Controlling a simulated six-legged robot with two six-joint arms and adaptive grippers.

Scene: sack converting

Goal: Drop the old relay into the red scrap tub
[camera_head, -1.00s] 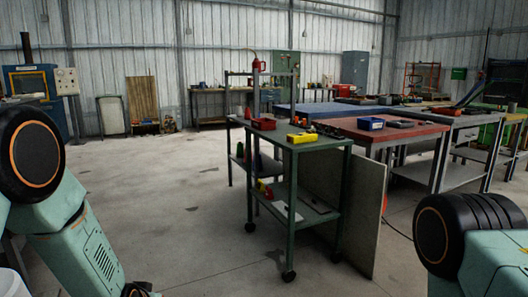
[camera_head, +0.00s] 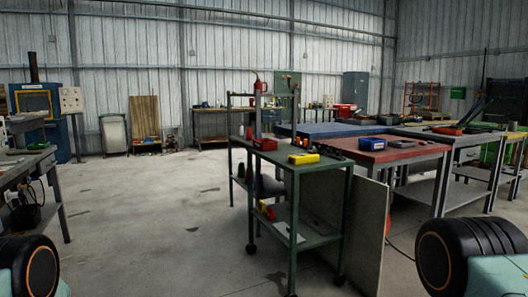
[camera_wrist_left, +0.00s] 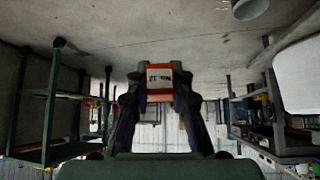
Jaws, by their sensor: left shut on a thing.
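In the left wrist view, which is upside down, my left gripper (camera_wrist_left: 158,100) is shut on a small orange-red block with a white, dark-lettered label (camera_wrist_left: 159,77). It looks like the old relay, but I cannot read the label. The block is held in the air above the floor. In the head view my left gripper is out of sight; only my arm shows at the lower left. My right gripper is not in view. A small red open bin (camera_head: 265,143) sits on the green cart (camera_head: 290,160); I cannot tell whether it is the scrap tub.
A red-topped table (camera_head: 385,153) with a blue bin (camera_head: 372,144) stands behind. A workbench (camera_head: 28,165) is at the left. Open floor (camera_head: 160,225) lies between them.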

